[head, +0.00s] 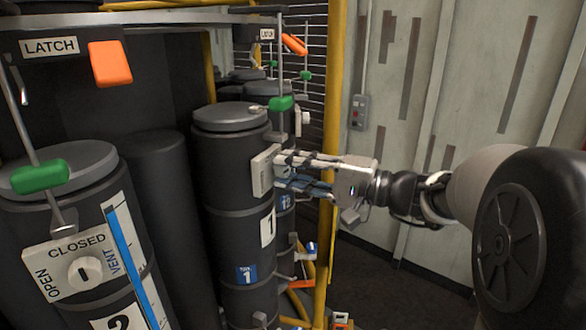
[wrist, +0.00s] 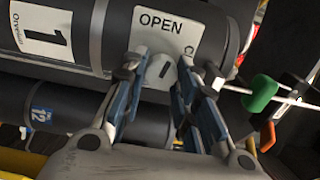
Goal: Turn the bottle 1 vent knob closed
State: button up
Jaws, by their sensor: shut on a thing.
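Bottle 1 (head: 225,185) is a tall dark cylinder standing upright, with a white "1" label (head: 267,227) and a blue "1" tag. Its vent plate (head: 262,172) is seen nearly edge-on in the head view. In the wrist view the plate (wrist: 165,22) reads OPEN, with a "C" at its right edge. The pale grey vent knob (wrist: 158,73) carries a short dark mark and sits between my fingers. My gripper (head: 279,168) reaches the plate from the right. In the wrist view my gripper (wrist: 171,70) is closed on the knob; the fingers partly hide it.
Bottle 2 (head: 90,235), with its own OPEN/CLOSED vent knob (head: 84,271), stands at front left. Green handles (head: 281,103) and orange latches (head: 110,64) hang near the bottle tops. A yellow post (head: 331,120) stands behind my gripper.

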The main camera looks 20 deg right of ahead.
jog(key=m+p, duration=0.1)
jog(key=m, duration=0.3)
jog(key=shift+m+p, duration=0.3)
jog(key=shift+p, duration=0.05)
jog(key=m+p, duration=0.2)
jog(key=m, duration=0.1)
jog(key=shift+m, duration=0.4)
jog(key=m+p, duration=0.4)
jog(key=m, duration=0.1)
jog(key=shift+p, duration=0.3)
jog(key=shift+s+a+f+m+p, duration=0.1)
jog(key=shift+f+m+p, duration=0.05)
jog(key=shift+m+p, duration=0.85)
jog(key=o, duration=1.1)
jog(key=v, duration=1.2)
